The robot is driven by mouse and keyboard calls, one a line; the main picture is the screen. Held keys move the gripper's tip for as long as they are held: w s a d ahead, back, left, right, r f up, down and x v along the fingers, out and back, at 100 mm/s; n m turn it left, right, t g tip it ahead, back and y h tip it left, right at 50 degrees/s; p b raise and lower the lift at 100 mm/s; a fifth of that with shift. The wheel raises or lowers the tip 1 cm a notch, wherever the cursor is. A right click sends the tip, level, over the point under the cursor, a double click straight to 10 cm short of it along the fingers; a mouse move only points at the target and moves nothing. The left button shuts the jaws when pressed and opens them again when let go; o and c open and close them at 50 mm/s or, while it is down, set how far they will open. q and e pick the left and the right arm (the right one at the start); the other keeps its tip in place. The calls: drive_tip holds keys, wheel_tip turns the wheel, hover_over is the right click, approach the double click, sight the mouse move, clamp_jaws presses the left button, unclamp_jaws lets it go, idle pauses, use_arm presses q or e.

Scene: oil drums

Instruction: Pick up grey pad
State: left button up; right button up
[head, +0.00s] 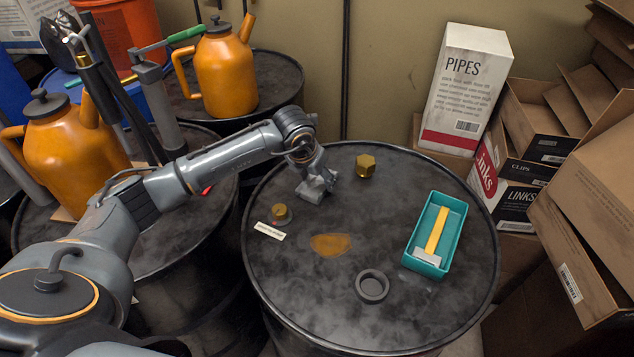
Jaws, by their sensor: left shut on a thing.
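My left gripper (316,190) is low over the far left part of the front drum's top. It is shut on a small grey thing, which looks like the grey pad, mostly hidden by the fingers and hard to tell from them in colour. I cannot tell whether it touches the drum top. My right gripper is not in view.
The front drum (330,290) carries a brass hex nut (365,166), a brass knob (281,215), a white label (270,231), an orange stain (331,245), a dark ring (372,286) and a teal tray (412,250) holding a yellow-handled tool (436,232). Boxes (466,90) stand behind right.

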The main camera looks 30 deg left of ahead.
use_arm(q)
drive_tip(key=shift+r+b, duration=0.45)
drive_tip(key=shift+r, duration=0.2)
drive_tip(key=v, duration=0.2)
drive_tip(key=d+b+v, duration=0.1)
drive_tip(key=v, duration=0.2)
drive_tip(key=s+b+v, duration=0.1)
drive_tip(key=v, duration=0.2)
drive_tip(key=shift+d+f, duration=0.25)
drive_tip(key=shift+d, duration=0.05)
drive_tip(key=shift+s+d+r+b, duration=0.35)
drive_tip(key=shift+s+d+r, duration=0.35)
drive_tip(key=shift+s, duration=0.85)
drive_tip(key=shift+s+d+r+b, duration=0.35)
drive_tip(key=shift+s+r, duration=0.6)
drive_tip(key=shift+s, duration=0.55)
drive_tip(key=shift+s+d+r+b, duration=0.3)
drive_tip(key=shift+s+d+r, duration=0.4)
drive_tip(key=shift+s, duration=0.85)
drive_tip(key=shift+a, duration=0.15)
drive_tip(key=o, duration=0.3)
drive_tip(key=c, duration=0.4)
drive_tip(key=shift+w, duration=0.1)
